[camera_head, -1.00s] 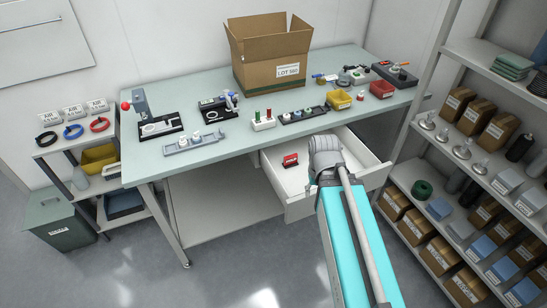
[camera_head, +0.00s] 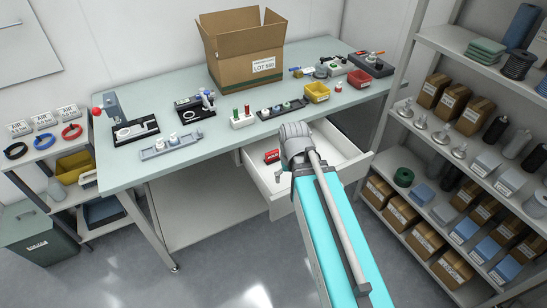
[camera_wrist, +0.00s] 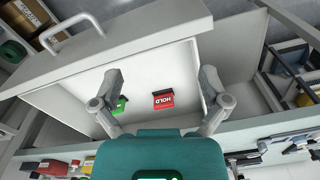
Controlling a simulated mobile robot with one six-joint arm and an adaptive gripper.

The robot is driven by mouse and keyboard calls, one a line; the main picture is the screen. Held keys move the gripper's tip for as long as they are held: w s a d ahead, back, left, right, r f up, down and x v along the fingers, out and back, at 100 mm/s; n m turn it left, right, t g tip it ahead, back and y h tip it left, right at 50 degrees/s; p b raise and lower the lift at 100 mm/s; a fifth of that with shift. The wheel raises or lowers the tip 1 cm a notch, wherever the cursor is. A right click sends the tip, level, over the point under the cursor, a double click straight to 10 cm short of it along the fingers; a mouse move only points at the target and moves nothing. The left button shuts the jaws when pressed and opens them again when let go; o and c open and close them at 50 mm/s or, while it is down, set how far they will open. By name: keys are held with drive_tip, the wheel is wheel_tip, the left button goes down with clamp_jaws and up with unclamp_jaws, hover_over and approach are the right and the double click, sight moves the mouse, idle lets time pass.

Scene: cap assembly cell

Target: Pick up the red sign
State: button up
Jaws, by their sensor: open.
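The red sign (camera_wrist: 163,100) bears the word HOLD and lies in the open white drawer (camera_head: 262,183) under the workbench. In the head view the red sign (camera_head: 272,156) shows at the drawer's left part, just left of my arm's end. A green sign (camera_wrist: 121,104) lies in the same drawer, partly behind a finger of my gripper in the wrist view. My gripper (camera_wrist: 160,92) is open and empty above the drawer, with the red sign between its fingers in the picture and apart from them. In the head view my arm hides the gripper.
The workbench (camera_head: 120,175) stands over the drawer, with a cardboard box (camera_head: 240,55), a yellow bin (camera_head: 317,92) and several fixtures on top. A stocked shelf unit (camera_head: 405,120) stands to the right. Open floor lies in front.

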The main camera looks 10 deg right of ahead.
drive_tip(key=w+f+n+t+b, duration=0.1)
drive_tip(key=w+f+b, duration=0.1)
drive_tip(key=w, duration=0.7)
drive_tip(key=n+t+y+b, duration=0.1)
drive_tip(key=n+t+b, duration=0.1)
drive_tip(key=t+b, duration=0.15)
approach(271, 154)
drive_tip(key=w+r, duration=0.1)
drive_tip(key=r, duration=0.1)
drive_tip(key=shift+d+g, duration=0.25)
drive_tip(key=shift+d, duration=0.2)
drive_tip(key=shift+f, duration=0.15)
drive_tip(key=b+x, duration=0.8)
drive_tip(key=shift+w+a+f, duration=0.1)
drive_tip(key=shift+f, duration=0.2)
drive_tip(key=shift+b+x, duration=2.4)
drive_tip(key=shift+x, duration=0.2)
drive_tip(key=c, duration=0.8)
